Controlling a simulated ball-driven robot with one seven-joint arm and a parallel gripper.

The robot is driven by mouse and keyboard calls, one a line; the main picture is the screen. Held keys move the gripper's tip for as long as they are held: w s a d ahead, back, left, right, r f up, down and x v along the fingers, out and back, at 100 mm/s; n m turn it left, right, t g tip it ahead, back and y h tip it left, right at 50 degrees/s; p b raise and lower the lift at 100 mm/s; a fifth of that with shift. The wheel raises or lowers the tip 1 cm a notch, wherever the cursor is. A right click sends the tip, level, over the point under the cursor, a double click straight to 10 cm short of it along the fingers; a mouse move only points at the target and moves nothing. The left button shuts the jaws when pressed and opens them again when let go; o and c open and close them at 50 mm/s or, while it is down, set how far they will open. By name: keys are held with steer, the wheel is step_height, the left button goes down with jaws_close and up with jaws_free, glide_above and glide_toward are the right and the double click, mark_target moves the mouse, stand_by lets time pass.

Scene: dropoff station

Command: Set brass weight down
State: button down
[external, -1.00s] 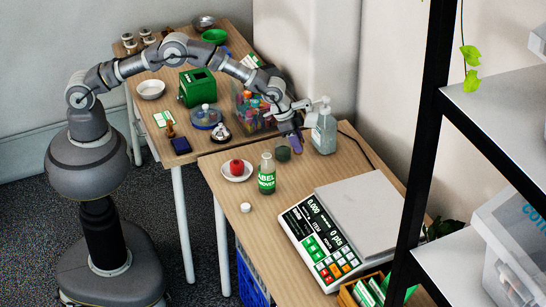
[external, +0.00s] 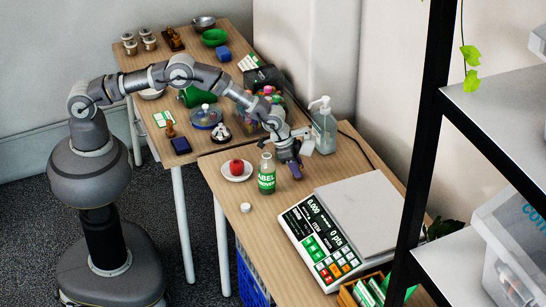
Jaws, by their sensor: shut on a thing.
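My gripper (external: 296,171) points down over the near table (external: 222,200), just right of the labelled green bottle (external: 267,181) and behind the scale (external: 317,242). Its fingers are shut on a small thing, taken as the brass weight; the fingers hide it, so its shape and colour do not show. The fingertips are low, but I cannot tell whether the held thing touches the tabletop. The scale's grey pan (external: 360,213) is empty, in front and to the right of the gripper.
A white pump bottle (external: 324,132) stands close behind my gripper. A red object (external: 237,167) sits on a white saucer (external: 246,176) to the left, and a small white cap (external: 245,207) lies nearer. Tabletop between bottle and scale is clear. The far table is crowded.

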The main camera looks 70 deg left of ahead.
steer(key=c, duration=0.8)
jaws_free()
steer(key=shift+f, duration=0.1)
steer(key=s+a+r+n+t+p, duration=0.15)
steer(key=a+r, duration=0.45)
steer(key=r, duration=1)
steer(key=a+r+n+t+p, duration=0.1)
steer(key=a+r+t, duration=0.35)
steer(key=r, duration=1.25)
steer(key=s+a+r+n+p, duration=0.15)
steer(key=a+r, duration=0.65)
steer(key=r, duration=0.8)
steer(key=s+a+r+t, duration=0.2)
steer(key=s+a+r, duration=0.2)
steer(key=s+r, duration=0.3)
steer(key=s+a+r+n+t+y, duration=0.1)
steer(key=s+a+r, duration=0.4)
steer(key=r, duration=0.6)
steer(key=s+a+r+n+t+y, duration=0.1)
steer(key=s+a+r+t, duration=0.1)
steer(key=s+a+r, duration=0.3)
steer(key=shift+s+r+t, duration=0.3)
steer(key=shift+s+r, duration=1.6)
steer(key=shift+r, duration=0.25)
